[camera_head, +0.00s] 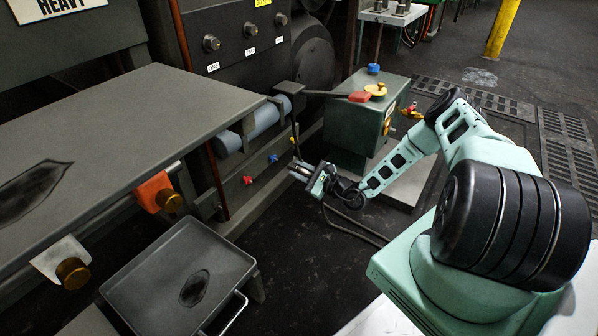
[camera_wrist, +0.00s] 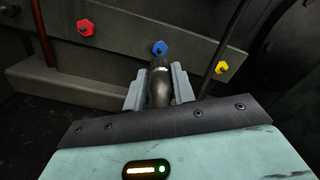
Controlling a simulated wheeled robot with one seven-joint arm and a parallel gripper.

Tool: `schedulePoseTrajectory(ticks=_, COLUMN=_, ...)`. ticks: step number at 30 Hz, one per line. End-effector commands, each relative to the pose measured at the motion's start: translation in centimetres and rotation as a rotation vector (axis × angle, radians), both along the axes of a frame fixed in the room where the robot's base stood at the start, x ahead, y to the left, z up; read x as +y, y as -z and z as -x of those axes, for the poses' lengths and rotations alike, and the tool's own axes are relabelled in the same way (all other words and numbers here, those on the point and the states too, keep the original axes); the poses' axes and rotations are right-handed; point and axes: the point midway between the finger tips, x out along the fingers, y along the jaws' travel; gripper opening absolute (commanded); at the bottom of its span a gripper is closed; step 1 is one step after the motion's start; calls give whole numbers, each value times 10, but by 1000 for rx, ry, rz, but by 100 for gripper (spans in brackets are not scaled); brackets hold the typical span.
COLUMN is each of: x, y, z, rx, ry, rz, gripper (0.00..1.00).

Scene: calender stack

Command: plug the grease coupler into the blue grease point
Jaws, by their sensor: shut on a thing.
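The blue grease point (camera_wrist: 160,48) sits on the dark machine wall, between a red one (camera_wrist: 86,28) on the left and a yellow one (camera_wrist: 222,66) on the right. In the head view the blue point (camera_head: 272,158) is left of my gripper (camera_head: 298,170). My gripper (camera_wrist: 158,84) is shut on the grease coupler (camera_wrist: 159,88), a dark rounded cylinder between the jaws. The coupler's far end lines up just below the blue point in the wrist view. I cannot tell whether it touches, though in the head view a gap shows between gripper and wall.
A green box (camera_head: 360,118) with a yellow knob and red lever stands behind my arm. A grey tray (camera_head: 180,275) lies low at left, below a large table plate (camera_head: 120,130). A dark hose (camera_head: 350,228) hangs below my gripper. Dark floor is open beneath.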

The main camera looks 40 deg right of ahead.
Motion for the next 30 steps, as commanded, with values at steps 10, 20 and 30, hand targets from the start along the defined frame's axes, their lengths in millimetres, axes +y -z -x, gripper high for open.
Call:
schedulePoseTrajectory(ticks=10, x=0, y=-3, z=-1, rx=-1, ry=0, rz=2, gripper=0)
schedulePoseTrajectory(ticks=20, x=11, y=0, z=-27, rx=-1, ry=-1, rz=2, gripper=0)
schedulePoseTrajectory(ticks=30, x=13, y=0, z=-38, rx=-1, ry=1, rz=2, gripper=0)
